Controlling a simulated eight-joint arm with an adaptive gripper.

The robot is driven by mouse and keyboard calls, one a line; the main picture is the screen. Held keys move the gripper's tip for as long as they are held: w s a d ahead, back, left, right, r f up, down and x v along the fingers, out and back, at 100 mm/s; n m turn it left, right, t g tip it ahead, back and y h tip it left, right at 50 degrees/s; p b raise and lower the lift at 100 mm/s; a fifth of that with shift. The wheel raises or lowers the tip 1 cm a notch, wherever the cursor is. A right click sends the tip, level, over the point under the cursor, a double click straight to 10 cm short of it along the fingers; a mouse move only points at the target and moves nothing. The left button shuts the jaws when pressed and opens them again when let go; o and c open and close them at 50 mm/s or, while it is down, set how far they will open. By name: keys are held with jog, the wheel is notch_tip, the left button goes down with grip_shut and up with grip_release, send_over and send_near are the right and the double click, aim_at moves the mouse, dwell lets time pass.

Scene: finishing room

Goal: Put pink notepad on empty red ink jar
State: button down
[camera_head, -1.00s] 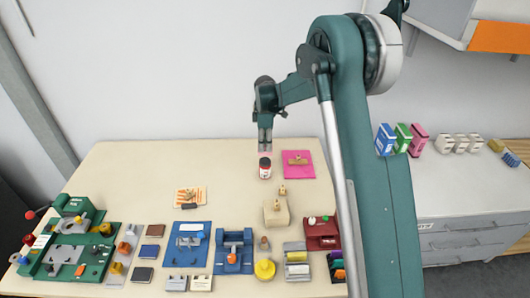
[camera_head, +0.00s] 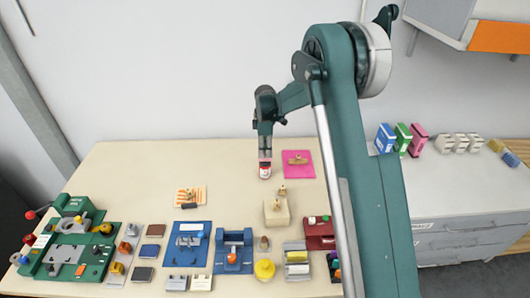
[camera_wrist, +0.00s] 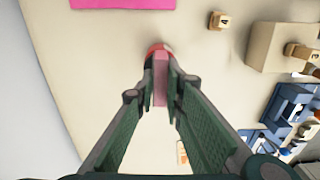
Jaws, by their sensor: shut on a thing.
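My gripper (camera_head: 265,157) is shut on a small pink block, the pink notepad (camera_wrist: 160,88), which shows upright between the fingers in the wrist view. The red and white ink jar (camera_head: 265,171) stands on the table directly below the fingertips. In the wrist view the jar (camera_wrist: 158,47) is partly hidden behind the notepad and fingers. The notepad's lower end is at or just above the jar's top; I cannot tell whether they touch.
A flat pink sheet (camera_head: 305,172) with a wooden piece on it lies right of the jar. A beige block (camera_head: 276,216) stands nearer the front. Trays and stamps, including a blue board (camera_head: 183,254), fill the front.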

jog(key=shift+f, duration=0.15)
jog(key=c, duration=2.4)
grip_release()
notch_tip(320, 180, up, 12)
jog(key=shift+r, duration=0.25)
